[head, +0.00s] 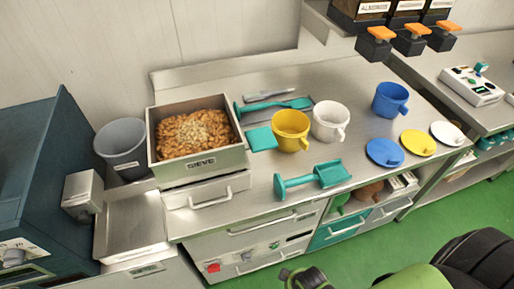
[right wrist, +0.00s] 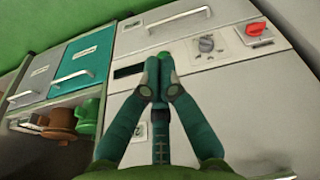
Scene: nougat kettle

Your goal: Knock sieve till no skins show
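The sieve (head: 203,163), a square metal box labelled SIEVE, stands on the left part of the steel worktop, on a metal base with a front handle. It is full of brown, skinned pieces (head: 168,143) with a patch of paler pieces (head: 205,130) in the middle. Brown skins still show on top. My right gripper (right wrist: 160,68) shows in the right wrist view with its fingertips together and nothing visible between them. It faces the drawer fronts below the worktop, away from the sieve. My left gripper is not in view.
A grey bucket (head: 121,146) stands left of the sieve, above a metal tray (head: 133,226). Yellow (head: 290,131), white (head: 329,120) and blue (head: 390,100) mugs stand to the right. Discs (head: 385,152) lie farther right. Dispensers (head: 376,42) hang above.

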